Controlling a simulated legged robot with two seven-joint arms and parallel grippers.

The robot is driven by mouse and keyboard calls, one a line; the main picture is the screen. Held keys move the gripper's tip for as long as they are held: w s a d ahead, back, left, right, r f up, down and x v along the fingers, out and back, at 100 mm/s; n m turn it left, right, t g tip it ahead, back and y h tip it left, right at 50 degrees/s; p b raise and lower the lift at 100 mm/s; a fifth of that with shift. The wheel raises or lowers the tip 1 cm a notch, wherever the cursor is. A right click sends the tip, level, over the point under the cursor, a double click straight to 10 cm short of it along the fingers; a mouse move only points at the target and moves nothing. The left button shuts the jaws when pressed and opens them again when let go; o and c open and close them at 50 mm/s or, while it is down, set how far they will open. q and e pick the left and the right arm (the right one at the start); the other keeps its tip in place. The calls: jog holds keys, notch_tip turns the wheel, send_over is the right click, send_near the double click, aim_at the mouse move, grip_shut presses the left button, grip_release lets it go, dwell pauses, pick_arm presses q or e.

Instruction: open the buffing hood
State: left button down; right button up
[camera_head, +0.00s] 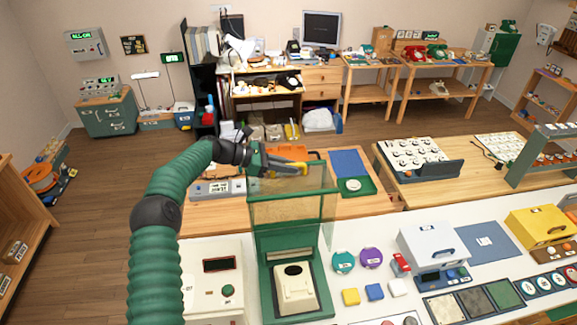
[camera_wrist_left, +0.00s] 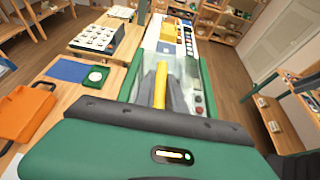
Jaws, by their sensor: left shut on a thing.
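The buffing hood (camera_head: 284,212) has a green frame and clear panels. It stands on the white counter, its panels upright above a green base (camera_head: 270,308). A cream phone body (camera_head: 295,287) sits in the base, its front uncovered. My left gripper (camera_head: 290,167) is at the hood's top edge, shut on its yellow handle (camera_head: 300,167). In the left wrist view the yellow handle (camera_wrist_left: 160,85) lies between the grey fingers (camera_wrist_left: 160,90), with the hood's green edge (camera_wrist_left: 206,88) beside them. My right gripper is not in view.
A cream box with a dark display (camera_head: 219,265) stands left of the hood. Coloured discs (camera_head: 343,261), small blocks (camera_head: 351,297) and a white case (camera_head: 432,241) are to its right. A wooden table behind holds an orange case and a blue mat (camera_head: 348,162).

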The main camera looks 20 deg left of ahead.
pick_arm(q)
jog(key=c, duration=1.7)
grip_release()
jog(key=shift+f, duration=0.3)
jog(key=shift+w+a, duration=0.2)
jog(key=b+v, duration=0.4)
jog(key=v, duration=0.6)
jog(key=shift+f, duration=0.2)
jog(key=v, duration=0.7)
jog(key=shift+w, duration=0.2)
jog(key=shift+r, duration=0.1)
